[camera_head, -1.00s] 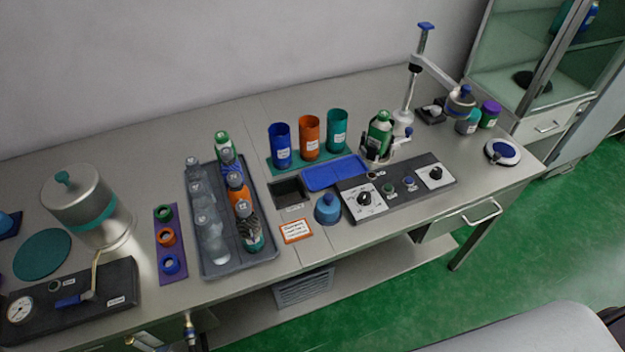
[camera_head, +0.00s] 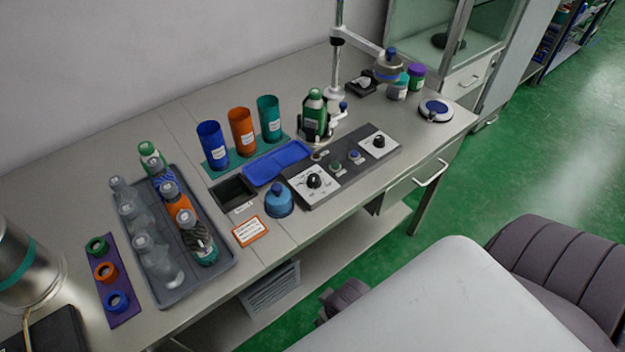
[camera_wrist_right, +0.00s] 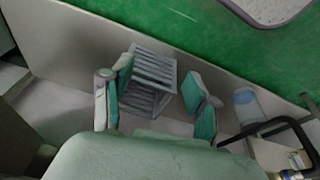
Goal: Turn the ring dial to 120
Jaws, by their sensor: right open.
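The control panel (camera_head: 345,165) lies near the front edge of the bench, right of centre. It carries a black dial knob on a white plate (camera_head: 314,181) at its left end. A second, smaller dial (camera_head: 378,142) is on a white plate at its right end. The scale numbers are too small to read, and I cannot tell which dial is the ring dial. My right gripper (camera_wrist_right: 158,72) shows in the right wrist view with its teal-padded fingers apart and nothing held. It does not show clearly in the head view. My left gripper is not in view.
A blue-capped dome (camera_head: 278,200) stands beside the panel's left end. A clamp holder with a green bottle (camera_head: 314,115) stands behind the panel. A grey tray (camera_head: 226,262) of bottles is to the left. A slatted crate (camera_head: 271,290) sits below the bench; it also shows in the wrist view (camera_wrist_right: 152,72).

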